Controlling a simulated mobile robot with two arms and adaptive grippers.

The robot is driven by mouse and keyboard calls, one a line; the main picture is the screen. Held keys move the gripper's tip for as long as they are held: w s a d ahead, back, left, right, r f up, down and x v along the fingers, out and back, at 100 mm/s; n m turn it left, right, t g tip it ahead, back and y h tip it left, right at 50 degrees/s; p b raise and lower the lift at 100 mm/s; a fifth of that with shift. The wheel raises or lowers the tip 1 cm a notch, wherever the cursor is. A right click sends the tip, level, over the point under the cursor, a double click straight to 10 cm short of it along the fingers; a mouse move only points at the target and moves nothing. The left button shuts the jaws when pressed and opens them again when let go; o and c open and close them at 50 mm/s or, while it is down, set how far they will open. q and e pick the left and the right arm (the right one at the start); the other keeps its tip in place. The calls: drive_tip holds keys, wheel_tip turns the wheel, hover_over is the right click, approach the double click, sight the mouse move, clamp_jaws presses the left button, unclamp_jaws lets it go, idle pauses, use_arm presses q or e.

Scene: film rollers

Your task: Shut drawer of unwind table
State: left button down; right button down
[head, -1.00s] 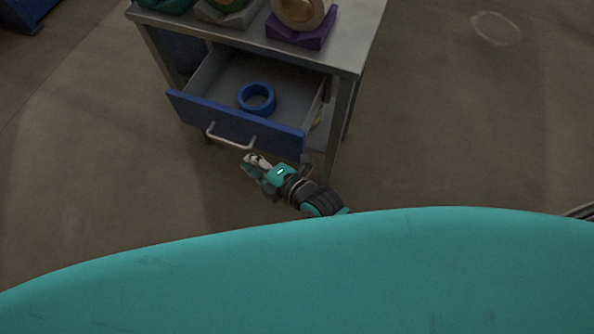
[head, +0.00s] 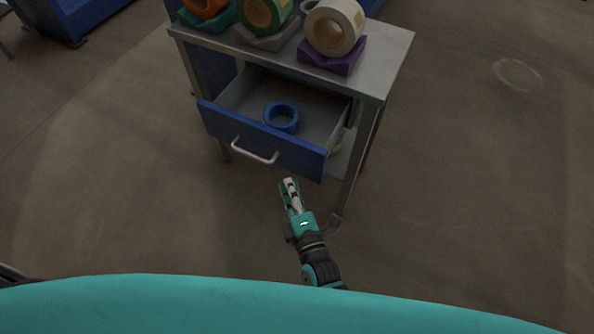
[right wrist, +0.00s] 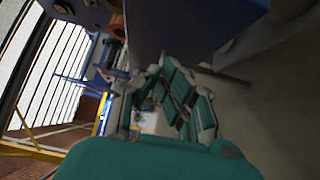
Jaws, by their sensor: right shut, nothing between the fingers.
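The unwind table (head: 392,62) stands ahead of me in the head view. Its drawer (head: 262,140) is pulled out, with a blue front and a silver bar handle (head: 254,152). A blue ring (head: 281,117) lies inside the drawer. My right gripper (head: 289,181) is shut and empty, just in front of the drawer front and right of the handle, apart from the handle in the picture. In the right wrist view its fingers (right wrist: 178,95) show close to a blue panel. My left gripper is not in view.
On the tabletop stand a white roll (head: 334,28) on a purple block (head: 331,55), a green roll (head: 264,14) on a grey block and an orange roll (head: 206,6) on a green block. The floor to the right is clear.

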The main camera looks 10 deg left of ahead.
sight(291, 156)
drive_tip(key=shift+w+d, duration=0.25)
drive_tip(key=shift+w, duration=0.95)
drive_tip(key=shift+w+d, duration=0.25)
drive_tip(key=shift+w, duration=0.9)
drive_tip(key=shift+w, duration=0.1)
